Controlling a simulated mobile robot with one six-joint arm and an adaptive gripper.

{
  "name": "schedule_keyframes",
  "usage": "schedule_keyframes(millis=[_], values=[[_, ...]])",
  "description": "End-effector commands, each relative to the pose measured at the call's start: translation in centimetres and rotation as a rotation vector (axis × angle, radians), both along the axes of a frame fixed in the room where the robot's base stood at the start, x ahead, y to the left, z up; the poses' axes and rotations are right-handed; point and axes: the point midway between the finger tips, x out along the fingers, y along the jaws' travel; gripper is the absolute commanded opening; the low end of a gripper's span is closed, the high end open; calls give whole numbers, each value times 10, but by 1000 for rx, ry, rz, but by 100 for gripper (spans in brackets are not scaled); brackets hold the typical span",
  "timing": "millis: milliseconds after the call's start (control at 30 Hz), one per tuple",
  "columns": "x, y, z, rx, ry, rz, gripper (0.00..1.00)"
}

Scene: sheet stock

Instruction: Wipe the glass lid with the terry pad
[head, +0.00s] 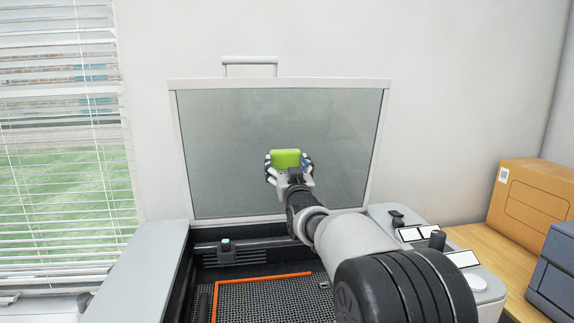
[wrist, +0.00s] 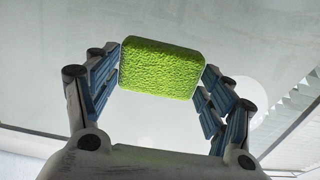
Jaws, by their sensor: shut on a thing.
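The glass lid (head: 230,130) stands raised at the back of the machine, with a pale frame and a handle on its top edge. Its pane looks grey and slightly hazy. My gripper (head: 288,163) is in front of the lower middle of the pane, shut on the green terry pad (head: 286,158). In the wrist view the pad (wrist: 162,67) sits between both fingers, its textured face showing, with the glass (wrist: 250,35) behind it. I cannot tell whether the pad touches the glass. My arm hides part of the lid's lower right.
Below the lid is the machine's open bed (head: 270,292) with a dark mesh and an orange edge strip. A control panel (head: 425,240) lies to the right. A cardboard box (head: 533,200) and a blue-grey case (head: 553,270) stand on the wooden table. A window with blinds (head: 65,150) is at the left.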

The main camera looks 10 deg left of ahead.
Motion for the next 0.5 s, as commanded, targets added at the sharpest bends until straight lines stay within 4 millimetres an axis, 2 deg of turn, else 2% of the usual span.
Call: schedule_keyframes(millis=[500], values=[[-41,-12,-7,0,-1,0,55]])
